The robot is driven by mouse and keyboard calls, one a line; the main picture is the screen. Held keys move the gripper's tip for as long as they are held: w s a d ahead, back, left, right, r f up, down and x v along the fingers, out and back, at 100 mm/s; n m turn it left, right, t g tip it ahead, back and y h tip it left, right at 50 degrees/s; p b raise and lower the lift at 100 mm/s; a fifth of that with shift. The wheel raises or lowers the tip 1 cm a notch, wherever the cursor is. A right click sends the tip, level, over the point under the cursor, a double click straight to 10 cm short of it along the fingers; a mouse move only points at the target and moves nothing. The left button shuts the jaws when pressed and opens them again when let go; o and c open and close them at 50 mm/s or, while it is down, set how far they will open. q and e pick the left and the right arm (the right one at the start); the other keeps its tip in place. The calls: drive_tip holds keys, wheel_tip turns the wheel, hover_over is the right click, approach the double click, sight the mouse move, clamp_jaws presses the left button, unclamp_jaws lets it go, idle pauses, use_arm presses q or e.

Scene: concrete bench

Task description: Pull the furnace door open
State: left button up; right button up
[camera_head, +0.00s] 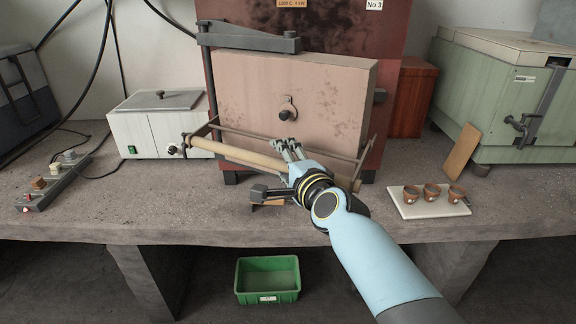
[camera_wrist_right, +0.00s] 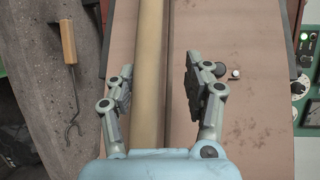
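The furnace door (camera_head: 252,85) is a thick pinkish slab with a peephole knob, hung from a dark hinge arm at its upper left. It stands at a slant to the red-brown furnace (camera_head: 345,25), right side nearer me, so it looks ajar. A round wooden handle bar (camera_head: 235,153) runs across its lower front on metal brackets; it also shows in the right wrist view (camera_wrist_right: 149,70). My right gripper (camera_head: 288,146) is at the bar. In the wrist view its fingers (camera_wrist_right: 157,85) are spread on either side of the bar, with gaps showing. My left gripper is out of view.
A hook tool with a wooden handle (camera_wrist_right: 68,42) lies on the bench below the bar. A white tray (camera_head: 408,208) with 3 small clay cups is at right. A white box (camera_head: 150,130) stands at left. A green bin (camera_head: 268,298) is under the bench.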

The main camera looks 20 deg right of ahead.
drive_tip(key=s+d+r, duration=0.1)
drive_tip(key=s, duration=1)
drive_tip(key=shift+s+d+r, duration=0.15)
drive_tip(key=shift+s+r, duration=0.1)
drive_tip(key=shift+s, duration=0.15)
drive_tip(key=shift+c, duration=0.2)
